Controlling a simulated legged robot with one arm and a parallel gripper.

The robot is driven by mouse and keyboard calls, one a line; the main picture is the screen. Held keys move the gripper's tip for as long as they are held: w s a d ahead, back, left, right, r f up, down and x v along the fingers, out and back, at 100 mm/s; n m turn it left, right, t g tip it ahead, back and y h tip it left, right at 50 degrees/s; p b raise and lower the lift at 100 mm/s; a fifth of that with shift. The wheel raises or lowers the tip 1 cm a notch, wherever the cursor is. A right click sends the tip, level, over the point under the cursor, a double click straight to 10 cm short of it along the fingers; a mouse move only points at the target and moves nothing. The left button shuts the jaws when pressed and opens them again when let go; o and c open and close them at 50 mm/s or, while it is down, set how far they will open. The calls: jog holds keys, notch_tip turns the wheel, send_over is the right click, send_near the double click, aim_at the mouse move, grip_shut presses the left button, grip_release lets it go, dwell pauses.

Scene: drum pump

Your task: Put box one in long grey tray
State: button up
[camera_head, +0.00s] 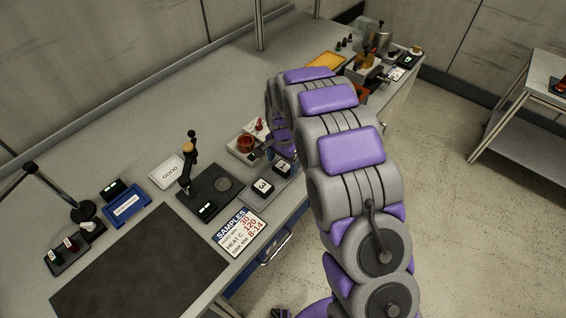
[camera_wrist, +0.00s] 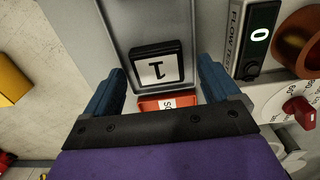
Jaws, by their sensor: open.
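The black box marked 1 (camera_wrist: 157,68), with a white label, shows in the wrist view just beyond and between my fingertips. It appears to sit on a long grey tray (camera_wrist: 125,18). In the head view a dark box with a white label (camera_head: 282,169) sits near the front bench edge, beside box 3 (camera_head: 262,187); both appear to be on the grey tray (camera_head: 290,187). My gripper (camera_wrist: 161,72) is open, with one blue finger on each side and nothing clearly held. In the head view my arm largely hides the gripper.
A red piece with a partly hidden white label (camera_wrist: 160,104) shows between my fingers. To the right are the flow test display (camera_wrist: 258,38), a brown cup (camera_wrist: 297,42) and a red knob (camera_wrist: 299,112). A SAMPLES sign (camera_head: 240,232) lies near the bench edge.

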aim_at(283, 166)
notch_tip(283, 166, up, 11)
jog(key=p, duration=0.3)
jog(key=s+d+r+n, duration=0.2)
jog(key=s+d+r, duration=0.4)
jog(key=s+r, duration=0.15)
jog(key=s+d+r+n, duration=0.1)
jog(key=s+d+n, duration=0.1)
jog(key=s, duration=0.9)
jog(key=s+d+r+n+g, duration=0.1)
jog(key=s+d, duration=0.3)
jog(key=s, duration=0.7)
jog(key=s+d+r+n, duration=0.2)
jog(key=s+d+r, duration=0.1)
jog(key=s, duration=0.8)
jog(key=shift+s+d+r+n+g, duration=0.15)
jog(key=shift+s+d+n+g, duration=0.15)
jog(key=shift+d+g, duration=0.1)
